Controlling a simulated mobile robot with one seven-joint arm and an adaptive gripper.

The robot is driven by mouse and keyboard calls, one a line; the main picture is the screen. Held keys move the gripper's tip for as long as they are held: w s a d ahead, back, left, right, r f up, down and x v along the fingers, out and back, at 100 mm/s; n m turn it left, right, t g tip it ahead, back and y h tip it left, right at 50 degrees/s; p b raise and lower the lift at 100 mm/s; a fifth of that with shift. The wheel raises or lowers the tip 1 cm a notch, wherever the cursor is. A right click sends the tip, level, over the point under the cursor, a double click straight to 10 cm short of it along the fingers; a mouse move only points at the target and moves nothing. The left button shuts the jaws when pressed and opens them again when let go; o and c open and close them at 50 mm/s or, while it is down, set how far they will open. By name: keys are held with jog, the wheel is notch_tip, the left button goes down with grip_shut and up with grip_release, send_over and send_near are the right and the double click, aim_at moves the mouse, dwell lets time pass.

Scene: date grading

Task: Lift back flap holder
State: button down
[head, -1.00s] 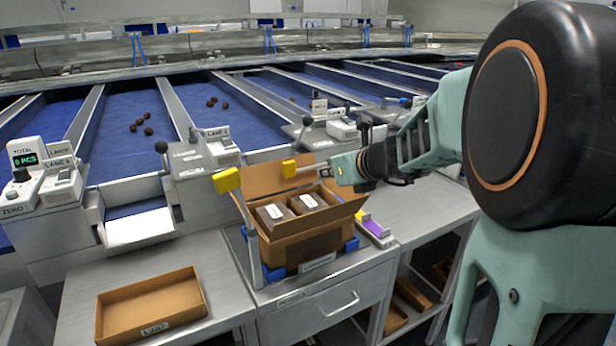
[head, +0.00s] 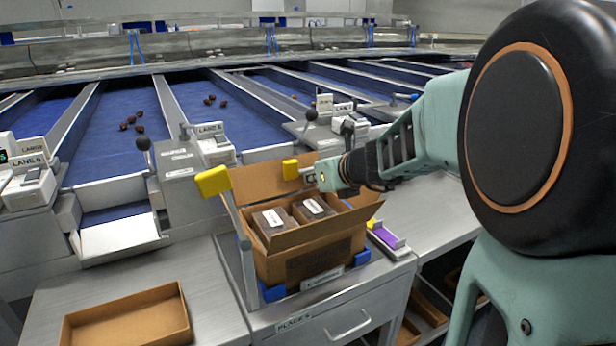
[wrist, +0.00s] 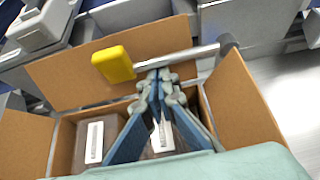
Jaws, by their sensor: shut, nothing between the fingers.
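The back flap holder is a yellow pad (head: 290,169) on a metal rod, against the inner face of the carton's raised back flap (head: 255,180). In the wrist view the yellow pad (wrist: 113,64) sits left of my fingertips and its rod (wrist: 190,55) runs right to a dark pivot. My gripper (wrist: 158,76) is shut and empty, its tips just below the rod; I cannot tell whether they touch it. In the head view my gripper (head: 308,174) is right of the pad, over the open carton (head: 315,262). Two labelled dark packs (head: 272,221) lie inside.
A second yellow holder (head: 213,181) stands on a post at the carton's left. An empty cardboard tray (head: 125,325) lies on the left counter. A purple-topped item (head: 386,236) is right of the carton. Lane controls (head: 213,145) stand behind.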

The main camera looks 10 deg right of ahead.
jog(key=shift+s+r, duration=0.1)
jog(key=shift+r, duration=0.05)
jog(key=shift+r+p, duration=0.15)
jog(key=shift+p, duration=0.3)
